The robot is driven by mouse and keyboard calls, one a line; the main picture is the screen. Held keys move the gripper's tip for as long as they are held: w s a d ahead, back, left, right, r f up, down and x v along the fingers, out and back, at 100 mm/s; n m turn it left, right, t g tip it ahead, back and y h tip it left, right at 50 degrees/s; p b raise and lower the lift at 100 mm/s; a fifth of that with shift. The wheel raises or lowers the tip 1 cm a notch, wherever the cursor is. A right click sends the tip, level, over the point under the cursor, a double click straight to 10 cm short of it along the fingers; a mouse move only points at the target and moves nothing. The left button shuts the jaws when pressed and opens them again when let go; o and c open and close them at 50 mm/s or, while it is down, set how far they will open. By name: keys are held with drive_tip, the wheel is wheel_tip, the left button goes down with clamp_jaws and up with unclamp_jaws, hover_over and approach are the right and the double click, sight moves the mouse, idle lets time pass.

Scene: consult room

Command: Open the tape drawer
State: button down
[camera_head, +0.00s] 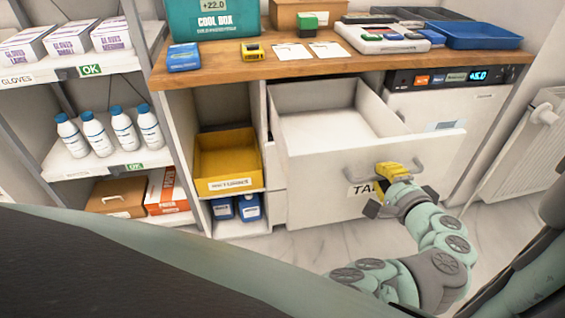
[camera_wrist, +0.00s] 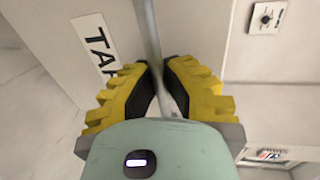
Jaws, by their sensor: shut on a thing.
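The tape drawer (camera_head: 305,182) stands pulled well out from under the wooden counter. Its inside (camera_head: 325,132) looks empty and white. Its front has a label that reads "TA", partly hidden behind my gripper; the label (camera_wrist: 96,45) also shows in the wrist view. A grey bar handle (camera_wrist: 148,30) is fixed across the drawer front. My gripper (camera_head: 390,172) has yellow fingers and is at the handle. In the wrist view my gripper (camera_wrist: 160,90) is shut with the bar between its finger pads.
The wooden counter (camera_head: 290,66) above holds a teal cool box (camera_head: 213,20), a blue tray (camera_head: 480,36) and small items. A yellow bin (camera_head: 226,160) sits in the open cubby left of the drawer. A white fridge-like unit (camera_head: 440,108) and a radiator (camera_head: 522,140) are to the right.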

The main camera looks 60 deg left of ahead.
drive_tip(key=c, duration=1)
unclamp_jaws()
drive_tip(key=shift+d, duration=0.1)
drive_tip(key=shift+v, duration=3.75)
